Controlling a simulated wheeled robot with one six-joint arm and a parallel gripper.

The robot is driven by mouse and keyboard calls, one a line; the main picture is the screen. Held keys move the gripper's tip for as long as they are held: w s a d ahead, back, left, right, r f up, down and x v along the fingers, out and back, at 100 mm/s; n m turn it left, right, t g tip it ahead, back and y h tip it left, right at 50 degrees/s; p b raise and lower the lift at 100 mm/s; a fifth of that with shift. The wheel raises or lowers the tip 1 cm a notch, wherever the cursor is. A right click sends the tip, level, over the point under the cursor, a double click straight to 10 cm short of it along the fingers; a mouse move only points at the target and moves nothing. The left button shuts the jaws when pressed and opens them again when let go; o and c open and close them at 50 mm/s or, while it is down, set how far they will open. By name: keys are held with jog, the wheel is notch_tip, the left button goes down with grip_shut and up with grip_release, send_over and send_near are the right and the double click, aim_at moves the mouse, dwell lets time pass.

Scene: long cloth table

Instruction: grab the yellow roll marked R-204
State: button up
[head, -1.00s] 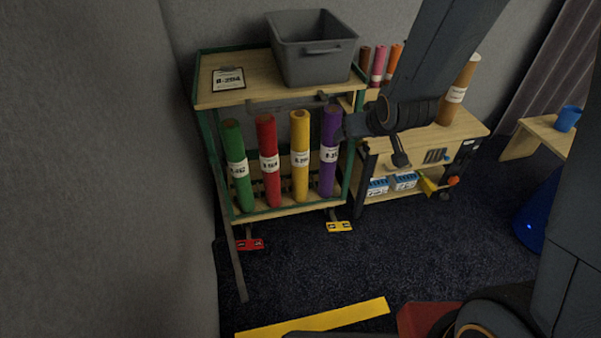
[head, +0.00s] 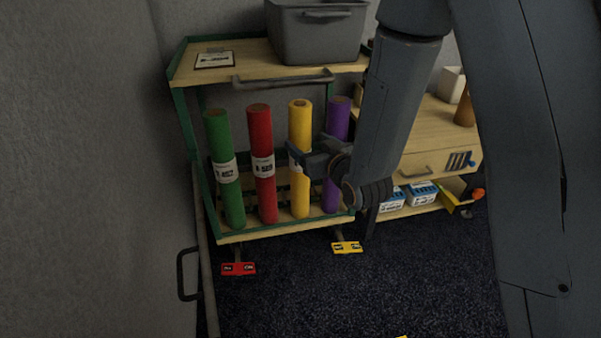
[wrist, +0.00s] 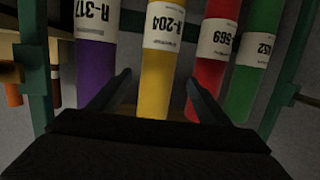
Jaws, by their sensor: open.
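The yellow roll (head: 300,120) stands upright in the lower part of the green-framed cart, between the red roll (head: 262,130) and the purple roll (head: 338,118). In the wrist view the yellow roll (wrist: 158,75) shows a white label reading R-204, upside down. My gripper (head: 294,160) is open in front of the yellow roll and partly hides its label in the head view. In the wrist view my gripper's fingers (wrist: 158,84) stand on either side of the yellow roll, with gaps visible. I cannot tell whether the roll is fully between the fingertips.
The green roll (head: 225,165) stands left of the red one. A wooden shelf with a grey bin (head: 318,35) and a handle (head: 283,80) is above. A wooden bench (head: 430,140) is at right. Yellow (head: 346,247) and red (head: 238,268) pedals lie below the cart.

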aim_at(305, 142)
jog(key=shift+b+x, duration=0.3)
jog(key=shift+x, duration=0.65)
jog(key=b+x, duration=0.2)
jog(key=x, duration=0.1)
jog(key=f+b+x, duration=0.1)
jog(key=shift+w+d, duration=0.1)
jog(key=shift+w, duration=0.55)
jog(key=shift+r, duration=0.1)
grip_shut()
